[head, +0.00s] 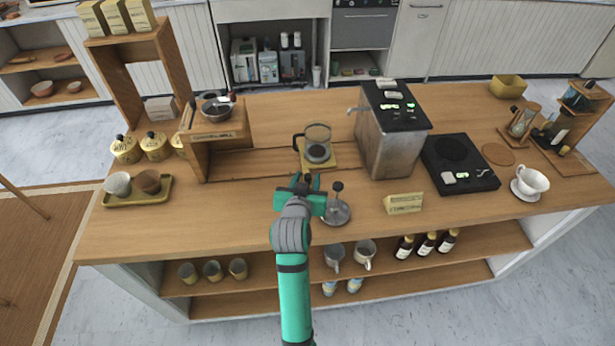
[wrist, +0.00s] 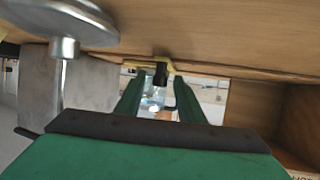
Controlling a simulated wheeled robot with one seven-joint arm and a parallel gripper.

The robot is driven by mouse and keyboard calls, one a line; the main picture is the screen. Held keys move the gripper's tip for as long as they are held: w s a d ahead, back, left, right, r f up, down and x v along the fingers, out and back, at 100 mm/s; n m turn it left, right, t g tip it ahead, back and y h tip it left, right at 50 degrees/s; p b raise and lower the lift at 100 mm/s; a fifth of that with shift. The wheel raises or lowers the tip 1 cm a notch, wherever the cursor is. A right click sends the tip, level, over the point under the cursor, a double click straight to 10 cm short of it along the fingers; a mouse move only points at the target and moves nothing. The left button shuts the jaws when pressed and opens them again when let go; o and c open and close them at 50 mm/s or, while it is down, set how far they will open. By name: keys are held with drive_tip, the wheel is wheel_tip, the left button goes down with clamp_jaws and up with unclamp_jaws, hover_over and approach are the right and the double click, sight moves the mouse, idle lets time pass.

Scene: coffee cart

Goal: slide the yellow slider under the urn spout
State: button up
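The yellow slider (head: 304,158) lies at the counter's middle, in the wooden track left of the metal urn (head: 388,145). A glass carafe (head: 317,143) stands on it. The urn's spout (head: 356,110) juts left from the urn, to the right of and behind the carafe. My gripper (head: 306,181) is low over the counter in front of the slider. In the wrist view the picture is upside down; the open fingers (wrist: 160,98) stand on either side of the slider's dark knob (wrist: 161,73), with gaps showing. The slider's yellow edge (wrist: 143,65) shows beyond.
A silver disc with an upright knob (head: 337,212) stands close to the right of my gripper; it looms in the wrist view (wrist: 65,25). A wooden stand (head: 217,150) is to the left. A yellow sign (head: 403,204) stands to the right. The front-left counter is clear.

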drive_tip(key=v, duration=0.9)
drive_tip(key=shift+s, duration=0.15)
